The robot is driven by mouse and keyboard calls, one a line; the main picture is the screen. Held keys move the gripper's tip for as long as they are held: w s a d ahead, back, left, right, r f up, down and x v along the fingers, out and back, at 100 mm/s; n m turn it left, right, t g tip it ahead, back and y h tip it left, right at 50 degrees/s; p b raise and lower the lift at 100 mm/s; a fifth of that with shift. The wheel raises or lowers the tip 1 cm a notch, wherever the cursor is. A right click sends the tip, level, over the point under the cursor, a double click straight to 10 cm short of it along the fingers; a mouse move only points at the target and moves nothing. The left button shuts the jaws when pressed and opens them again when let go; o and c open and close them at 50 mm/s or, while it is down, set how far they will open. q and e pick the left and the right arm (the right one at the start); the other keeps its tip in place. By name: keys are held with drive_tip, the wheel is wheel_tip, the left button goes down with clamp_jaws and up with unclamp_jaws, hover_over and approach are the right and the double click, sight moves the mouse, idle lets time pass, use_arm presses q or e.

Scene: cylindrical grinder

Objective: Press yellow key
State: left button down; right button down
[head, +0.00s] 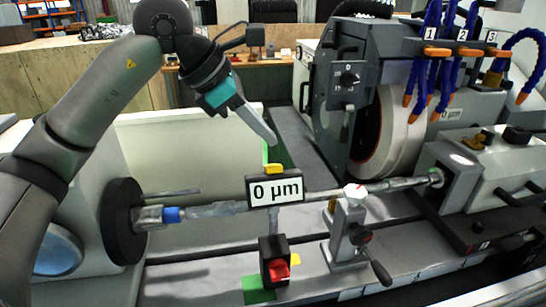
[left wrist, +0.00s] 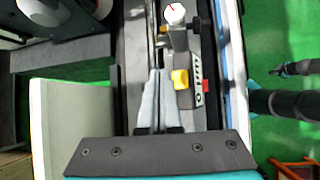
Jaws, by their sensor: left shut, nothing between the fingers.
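The yellow key (head: 273,168) sits at the top edge of the gauge display (head: 274,203), which reads 0 µm. In the left wrist view, the yellow key (left wrist: 180,79) lies just right of my fingertips. My left gripper (head: 271,140) is shut and empty, pointing down above and slightly behind the key. In the left wrist view its fingers (left wrist: 157,74) lie together, with a visible gap to the key.
A red button (head: 279,270) on a black box stands below the display. A long workpiece shaft (head: 215,209) runs behind the display. The grinding wheel housing (head: 365,120) and blue coolant hoses (head: 433,50) stand to the right. A dial gauge stand (head: 347,232) is beside the display.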

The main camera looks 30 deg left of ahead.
wheel_tip(320, 180, up, 3)
drive_tip(key=shift+p, duration=1.15)
